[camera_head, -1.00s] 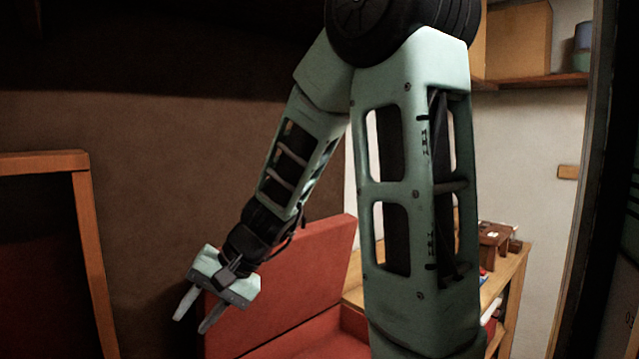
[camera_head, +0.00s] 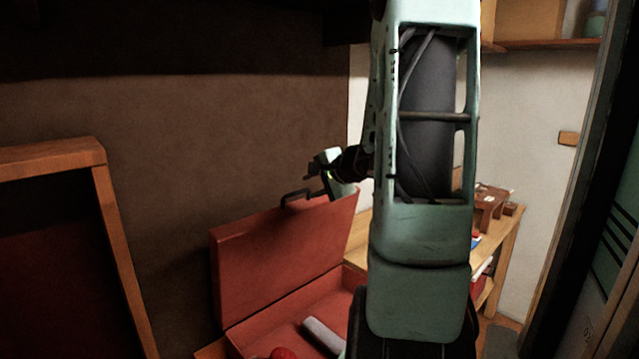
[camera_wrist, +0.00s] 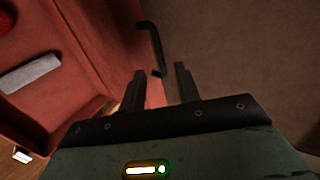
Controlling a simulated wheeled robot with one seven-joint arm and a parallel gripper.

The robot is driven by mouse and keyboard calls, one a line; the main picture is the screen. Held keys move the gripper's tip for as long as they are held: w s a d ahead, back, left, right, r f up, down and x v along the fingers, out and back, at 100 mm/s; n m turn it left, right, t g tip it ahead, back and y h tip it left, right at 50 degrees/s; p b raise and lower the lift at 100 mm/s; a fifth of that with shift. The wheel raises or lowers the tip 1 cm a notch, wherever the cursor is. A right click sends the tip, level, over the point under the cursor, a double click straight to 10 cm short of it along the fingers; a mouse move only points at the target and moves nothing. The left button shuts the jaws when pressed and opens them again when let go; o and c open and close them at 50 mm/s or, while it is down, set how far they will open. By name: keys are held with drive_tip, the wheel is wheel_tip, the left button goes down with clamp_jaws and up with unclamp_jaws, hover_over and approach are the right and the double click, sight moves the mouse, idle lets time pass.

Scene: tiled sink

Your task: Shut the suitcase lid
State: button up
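The red suitcase stands open. Its lid (camera_head: 285,250) is raised, leaning back a little, with a dark handle (camera_head: 300,195) on its top edge. The open base (camera_head: 275,305) is below it, partly hidden by my arm. My gripper (camera_head: 332,182) is at the top edge of the lid, just right of the handle. In the wrist view, my gripper's two fingers (camera_wrist: 161,84) are apart, with the lid's edge running between them. The lid's red inner face (camera_wrist: 115,40) lies left and the handle (camera_wrist: 152,45) lies just ahead. Contact with the lid cannot be told.
A grey item (camera_head: 322,335) and a red round item (camera_head: 283,353) lie in the base. A wooden frame (camera_head: 110,230) stands at left. The brown wall (camera_head: 170,150) is behind the lid. A wooden table (camera_head: 500,235) with small objects is at right.

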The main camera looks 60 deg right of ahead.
sight(298, 194)
drive_tip(key=b+x, duration=0.3)
drive_tip(key=x, duration=0.3)
drive_tip(key=shift+f, duration=0.3)
drive_tip(key=shift+b+x, duration=0.95)
drive_tip(key=shift+x, duration=0.05)
drive_tip(key=shift+w, duration=0.1)
